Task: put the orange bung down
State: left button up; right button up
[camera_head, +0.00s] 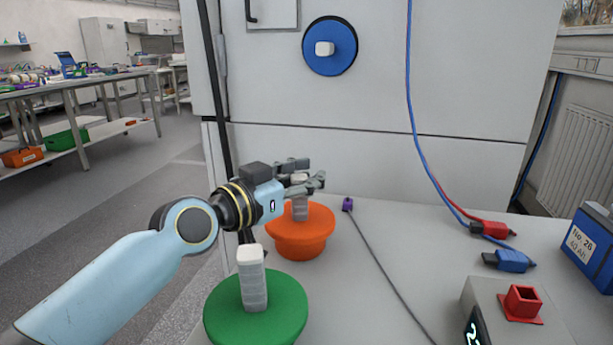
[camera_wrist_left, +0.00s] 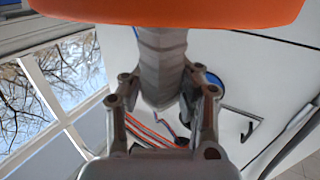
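The orange bung (camera_head: 312,228) has a wide disc, a narrower plug below it and a grey upright handle with a pale top. It is upright over the left part of the bench; I cannot tell whether its underside touches the bench. My left gripper (camera_head: 308,184) comes in from the left, with its fingers on either side of the handle near the top. In the left wrist view, the fingers (camera_wrist_left: 163,90) close against the grey handle, and the orange disc (camera_wrist_left: 180,12) fills the top edge. My right gripper is not in view.
A green bung (camera_head: 262,318) stands in front of the orange one. A blue bung (camera_head: 330,45) sits in the cabinet's front. The bench (camera_head: 375,235) carries a grey cable with a purple plug (camera_head: 347,204), red and blue connectors (camera_head: 492,228), a grey device (camera_head: 500,310) and a blue battery (camera_head: 592,250).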

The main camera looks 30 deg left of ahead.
pick_arm(q)
jog(key=shift+o, duration=0.6)
jog(key=shift+s+r, duration=0.1)
jog(key=shift+r, duration=0.1)
jog(key=p+v, duration=0.3)
jog(key=v, duration=0.9)
jog(key=shift+f, duration=0.15)
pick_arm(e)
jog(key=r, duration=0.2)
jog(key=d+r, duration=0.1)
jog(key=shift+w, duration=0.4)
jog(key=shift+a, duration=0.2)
